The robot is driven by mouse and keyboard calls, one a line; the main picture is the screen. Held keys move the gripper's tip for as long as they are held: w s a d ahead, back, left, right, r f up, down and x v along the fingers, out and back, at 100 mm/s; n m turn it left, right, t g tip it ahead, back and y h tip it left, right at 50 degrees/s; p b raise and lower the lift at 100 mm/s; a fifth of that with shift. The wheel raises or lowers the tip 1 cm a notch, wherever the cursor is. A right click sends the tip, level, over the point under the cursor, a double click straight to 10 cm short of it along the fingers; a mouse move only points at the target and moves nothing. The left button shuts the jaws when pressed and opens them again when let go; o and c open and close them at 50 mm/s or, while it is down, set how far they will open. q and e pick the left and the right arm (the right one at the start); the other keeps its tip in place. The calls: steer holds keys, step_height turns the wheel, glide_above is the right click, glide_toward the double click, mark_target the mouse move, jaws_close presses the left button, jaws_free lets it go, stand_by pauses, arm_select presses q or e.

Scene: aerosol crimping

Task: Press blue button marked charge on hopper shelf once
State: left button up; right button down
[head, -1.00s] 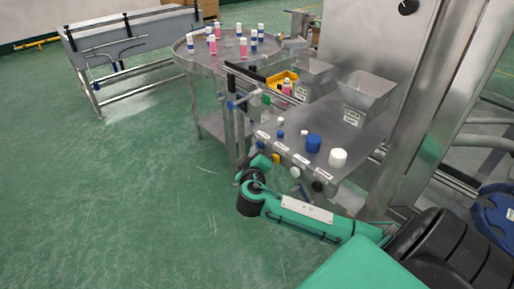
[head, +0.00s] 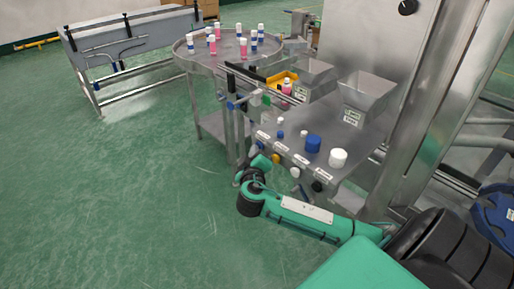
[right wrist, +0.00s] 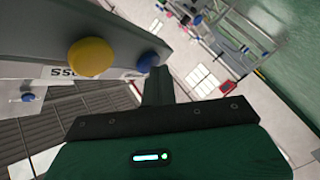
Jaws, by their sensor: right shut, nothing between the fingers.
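The hopper shelf (head: 358,150) has a row of buttons along its front edge. The blue button (head: 260,145) is at the left end, with the yellow button (head: 276,158) to its right. My right gripper (head: 264,161) is shut and empty, just below and in front of these two. In the right wrist view, the shut fingers (right wrist: 157,75) point at the blue button (right wrist: 148,61), with the tip right beside it; I cannot tell whether they touch. The yellow button (right wrist: 90,57) is left of them there. The label by the blue button is unreadable. My left gripper is out of view.
Blue and white caps (head: 313,144) stand on the shelf, with metal hoppers (head: 366,98) behind. A round table (head: 203,54) with several pink and blue bottles stands beyond. A white button (head: 295,172) and a black button (head: 317,186) sit right of the yellow one. Green floor lies open at left.

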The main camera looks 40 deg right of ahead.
stand_by(0.4)
steer(key=shift+s+a, duration=0.1)
steer(key=shift+a, duration=0.9)
steer(key=a, duration=0.5)
steer(key=shift+s+b, duration=0.2)
steer(key=shift+b, duration=0.1)
steer(key=shift+d, duration=0.1)
